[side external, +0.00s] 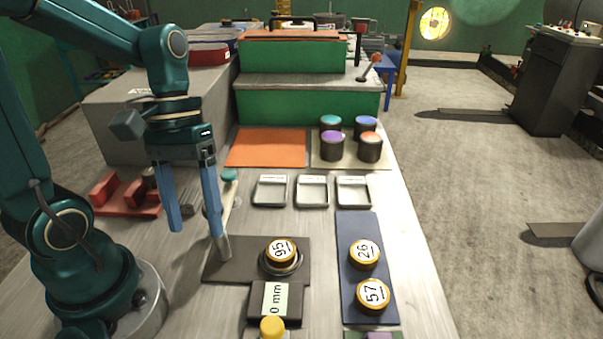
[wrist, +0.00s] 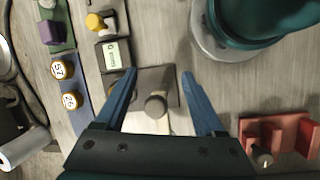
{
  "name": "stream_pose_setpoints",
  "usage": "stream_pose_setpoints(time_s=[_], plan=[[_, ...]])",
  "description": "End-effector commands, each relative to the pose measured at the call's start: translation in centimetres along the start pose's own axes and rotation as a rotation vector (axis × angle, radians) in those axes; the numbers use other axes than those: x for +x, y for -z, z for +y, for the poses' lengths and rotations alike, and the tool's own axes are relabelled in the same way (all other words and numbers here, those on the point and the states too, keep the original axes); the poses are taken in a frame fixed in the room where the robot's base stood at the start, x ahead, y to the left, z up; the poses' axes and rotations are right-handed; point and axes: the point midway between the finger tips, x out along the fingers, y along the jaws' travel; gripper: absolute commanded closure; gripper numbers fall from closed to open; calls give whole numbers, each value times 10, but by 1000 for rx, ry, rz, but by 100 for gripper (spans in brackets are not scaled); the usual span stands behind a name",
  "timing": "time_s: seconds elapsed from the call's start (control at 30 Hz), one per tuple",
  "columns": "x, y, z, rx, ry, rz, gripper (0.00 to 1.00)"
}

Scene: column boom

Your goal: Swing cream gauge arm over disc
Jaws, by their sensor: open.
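The cream gauge arm (side external: 227,197) runs from a grey post (side external: 223,247) back to a teal knob (side external: 229,176), pointing away from the disc. The disc marked 95 (side external: 281,250) sits on a round seat on the dark gauge plate (side external: 232,267), right of the post. My gripper (side external: 196,231) is open, fingers down, left of the arm in the side view; one finger overlaps the post there. In the wrist view, the post (wrist: 155,106) and part of the arm (wrist: 157,125) show between the open fingers (wrist: 159,72). The teal knob is hidden there.
The gauge display (side external: 275,300) reads 0 mm, with a yellow button (side external: 271,327) in front. Discs 26 (side external: 364,254) and 57 (side external: 373,294) lie on a blue mat (side external: 352,228). Three trays (side external: 312,202) stand behind. A red holder (side external: 128,210) is at left.

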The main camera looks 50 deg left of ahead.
Motion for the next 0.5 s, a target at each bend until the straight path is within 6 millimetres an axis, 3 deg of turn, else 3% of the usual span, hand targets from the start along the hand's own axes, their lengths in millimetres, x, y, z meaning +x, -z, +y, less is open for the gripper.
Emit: stream_pose_setpoints(time_s=[0.2,0.5], plan=[[9,6,-2,-268,-157,-337,29],[9,20,-2,-504,-378,-658,29]])
